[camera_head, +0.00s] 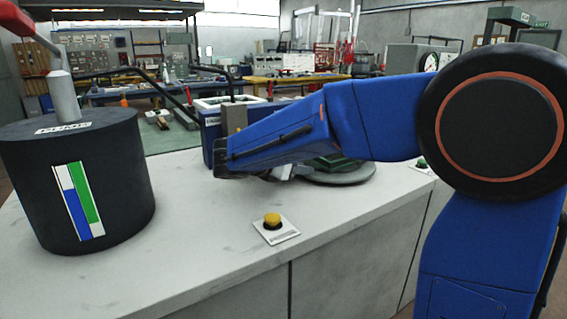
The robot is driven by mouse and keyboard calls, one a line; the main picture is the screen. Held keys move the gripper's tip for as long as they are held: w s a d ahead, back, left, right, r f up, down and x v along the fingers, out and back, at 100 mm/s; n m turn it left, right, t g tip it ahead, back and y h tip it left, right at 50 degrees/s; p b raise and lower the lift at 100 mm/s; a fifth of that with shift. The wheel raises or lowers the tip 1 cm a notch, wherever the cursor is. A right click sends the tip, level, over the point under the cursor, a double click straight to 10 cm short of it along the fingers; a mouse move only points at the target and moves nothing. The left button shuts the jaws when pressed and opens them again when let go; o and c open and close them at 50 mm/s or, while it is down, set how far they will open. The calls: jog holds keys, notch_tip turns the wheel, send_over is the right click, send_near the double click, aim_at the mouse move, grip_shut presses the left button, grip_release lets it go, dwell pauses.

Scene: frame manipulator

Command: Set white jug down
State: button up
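I cannot make out a white jug for certain in the head view. My blue arm reaches in from the right, over the pale worktop (215,262). My gripper (282,174) is at the far end of the arm, low over the worktop, and mostly hidden by the wrist. A small pale grey shape shows there, but I cannot tell whether it is part of the gripper or something held. Whether the fingers are open or shut is not visible.
A large dark drum (115,165) with a striped label stands at left. A yellow button (272,219) on a white plate sits near the front edge. A grey round plate (350,177) bears a green object (333,161). A blue box (211,125) stands behind my arm.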

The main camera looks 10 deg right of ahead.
jog(key=shift+w+d+f, duration=0.15)
jog(key=shift+d, duration=0.1)
grip_shut()
